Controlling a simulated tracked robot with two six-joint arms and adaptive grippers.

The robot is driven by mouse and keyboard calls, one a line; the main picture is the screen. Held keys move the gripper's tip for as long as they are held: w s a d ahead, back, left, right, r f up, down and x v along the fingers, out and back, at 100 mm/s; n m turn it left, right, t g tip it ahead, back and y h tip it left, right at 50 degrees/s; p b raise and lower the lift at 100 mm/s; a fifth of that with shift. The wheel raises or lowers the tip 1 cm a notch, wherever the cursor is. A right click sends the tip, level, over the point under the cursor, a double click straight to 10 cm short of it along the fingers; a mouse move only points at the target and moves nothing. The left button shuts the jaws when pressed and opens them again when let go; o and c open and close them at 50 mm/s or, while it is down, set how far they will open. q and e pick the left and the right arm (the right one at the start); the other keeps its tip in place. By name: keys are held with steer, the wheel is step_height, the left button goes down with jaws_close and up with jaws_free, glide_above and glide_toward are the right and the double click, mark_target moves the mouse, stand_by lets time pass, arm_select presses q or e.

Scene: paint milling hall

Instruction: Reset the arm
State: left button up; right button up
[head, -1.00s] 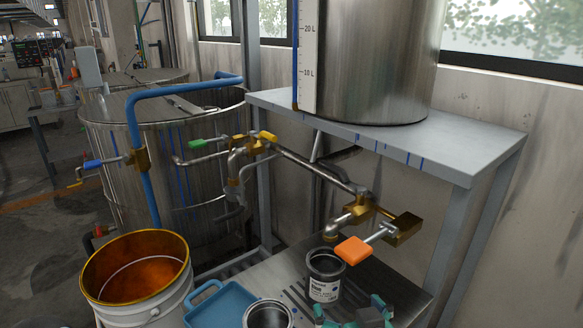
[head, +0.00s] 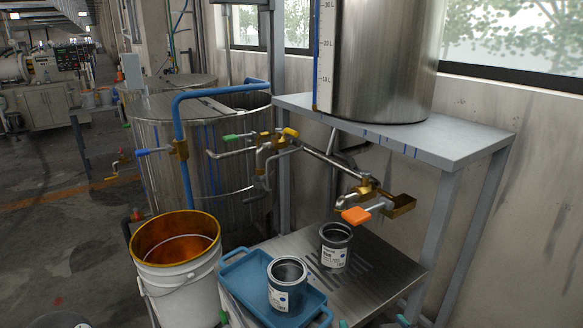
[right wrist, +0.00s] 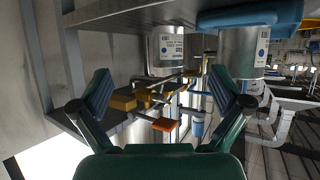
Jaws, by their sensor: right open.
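My right gripper (head: 374,322) shows only as green fingertips at the bottom edge of the head view, in front of the steel stand. In the right wrist view its two dark green fingers (right wrist: 160,95) are spread wide, with nothing held between them. That view appears upside down. My left gripper cannot be made out in either view. An open can (head: 335,248) stands on the steel stand (head: 390,268), near the orange-handled valve (head: 356,215). A second open can (head: 287,285) stands on the blue tray (head: 245,265). Both cans stand apart from my gripper.
A white bucket (head: 180,290) with an orange-coated inside stands left of the tray. A steel tank (head: 385,60) sits on the grey shelf (head: 440,145) above the valve. A large vat (head: 150,140) and blue pipe (head: 178,120) stand behind. Open floor lies at the left.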

steer(key=s+d+f+g+p, duration=0.2)
steer(key=s+f+g+p, duration=0.15)
steer(key=f, duration=0.45)
steer(key=s+d+f+g+p, duration=0.2)
steer(key=f+g+p, duration=0.15)
steer(key=f, duration=0.45)
steer(key=s+a+f+m+g+y+p, duration=0.1)
steer(key=s+a+f+g, duration=0.1)
steer(key=s, duration=0.4)
steer(key=s+a+f+m+g+y+p, duration=0.1)
steer(key=s+a+f+g+y, duration=0.1)
steer(key=s+a+f+g, duration=0.1)
steer(key=shift+s+a+f+m, duration=0.4)
steer(key=shift+s+a+f, duration=0.45)
steer(key=shift+s+f, duration=0.75)
steer(key=shift+w+f, duration=0.2)
